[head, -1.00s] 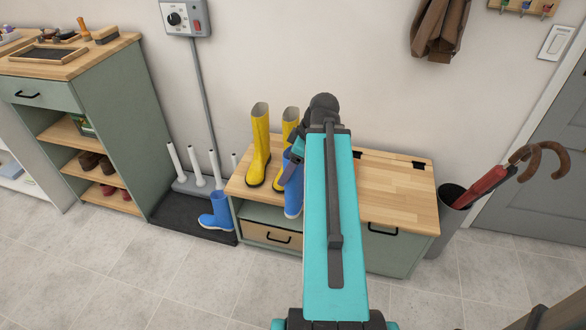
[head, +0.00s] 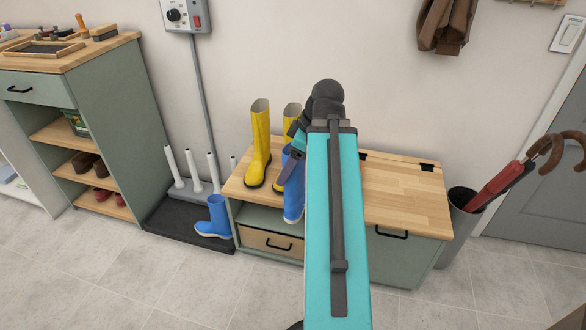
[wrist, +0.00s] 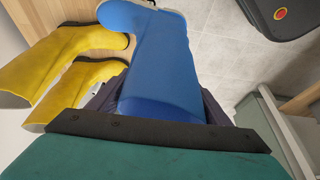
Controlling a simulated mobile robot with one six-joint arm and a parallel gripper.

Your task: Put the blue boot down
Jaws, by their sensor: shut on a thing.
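A blue boot (head: 294,190) is held by my gripper (head: 292,160) in front of the bench's left part. In the wrist view the boot (wrist: 160,65) hangs from the jaws by its shaft, its foot away from me. My gripper is shut on it, the fingers partly hidden behind the shaft. In the head view my arm hides part of the boot and gripper. A second blue boot (head: 215,218) stands upright on the dark tray (head: 168,222) at the left.
Two yellow boots (head: 259,145) stand on the wooden bench top (head: 400,195), left of my arm. White pegs (head: 191,167) rise behind the tray. The bench's right half is bare. A bin with umbrellas (head: 462,215) stands at the right.

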